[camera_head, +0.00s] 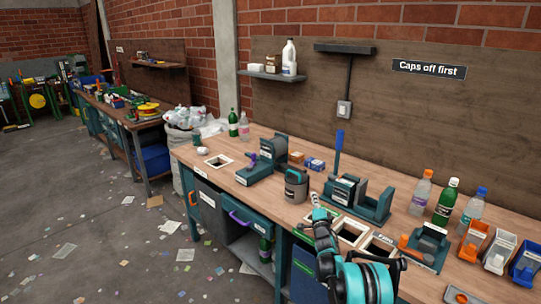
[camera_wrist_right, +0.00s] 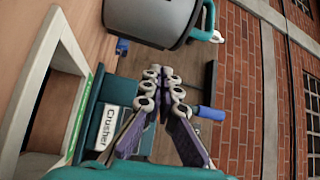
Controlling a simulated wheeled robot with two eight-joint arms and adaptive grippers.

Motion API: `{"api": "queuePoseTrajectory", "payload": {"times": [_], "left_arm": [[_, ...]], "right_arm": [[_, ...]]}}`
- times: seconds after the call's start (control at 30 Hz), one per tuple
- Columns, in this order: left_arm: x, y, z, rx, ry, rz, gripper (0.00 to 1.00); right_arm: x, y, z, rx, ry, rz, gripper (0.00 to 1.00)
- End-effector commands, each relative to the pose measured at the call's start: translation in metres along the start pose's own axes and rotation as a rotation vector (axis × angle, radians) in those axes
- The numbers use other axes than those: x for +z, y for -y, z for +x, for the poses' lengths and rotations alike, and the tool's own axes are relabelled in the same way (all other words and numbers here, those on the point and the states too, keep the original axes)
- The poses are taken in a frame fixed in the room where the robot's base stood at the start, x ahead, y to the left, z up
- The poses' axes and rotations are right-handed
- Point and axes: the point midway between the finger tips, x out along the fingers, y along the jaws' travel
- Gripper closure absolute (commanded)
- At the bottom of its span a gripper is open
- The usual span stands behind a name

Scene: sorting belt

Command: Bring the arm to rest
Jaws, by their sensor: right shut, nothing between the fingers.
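My right arm (camera_head: 365,280), teal and grey, comes in from the bottom right in the head view. My left gripper is not in view.
The wooden workbench (camera_head: 225,176) bears the grey canister (camera_head: 296,187), the crusher with its blue lever (camera_head: 339,145), and a purple-handled device (camera_head: 262,160). Bottles, including a green one (camera_head: 445,202), and small bins (camera_head: 498,254) stand at right. Litter covers the open floor (camera_head: 90,240) at left.

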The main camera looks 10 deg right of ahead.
Motion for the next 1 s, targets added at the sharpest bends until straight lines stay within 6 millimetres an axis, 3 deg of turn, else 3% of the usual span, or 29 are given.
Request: {"api": "queuePoseTrajectory", "payload": {"times": [0.17, 0.27, 0.47, 0.73, 1.0], "left_arm": [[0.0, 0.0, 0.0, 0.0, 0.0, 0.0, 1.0], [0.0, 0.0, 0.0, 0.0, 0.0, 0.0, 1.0], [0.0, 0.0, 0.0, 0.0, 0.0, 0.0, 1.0], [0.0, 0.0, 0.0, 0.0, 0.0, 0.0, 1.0], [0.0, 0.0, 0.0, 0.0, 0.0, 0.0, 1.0]], "right_arm": [[-0.002, 0.044, -0.011, 0.077, -0.012, -0.108, 1.0], [-0.003, 0.077, -0.03, 0.157, -0.01, -0.215, 1.0], [0.001, 0.131, -0.091, 0.319, 0.039, -0.433, 1.0], [0.014, 0.171, -0.213, 0.516, 0.205, -0.723, 1.0], [0.034, 0.169, -0.365, 0.651, 0.477, -0.998, 1.0]]}}
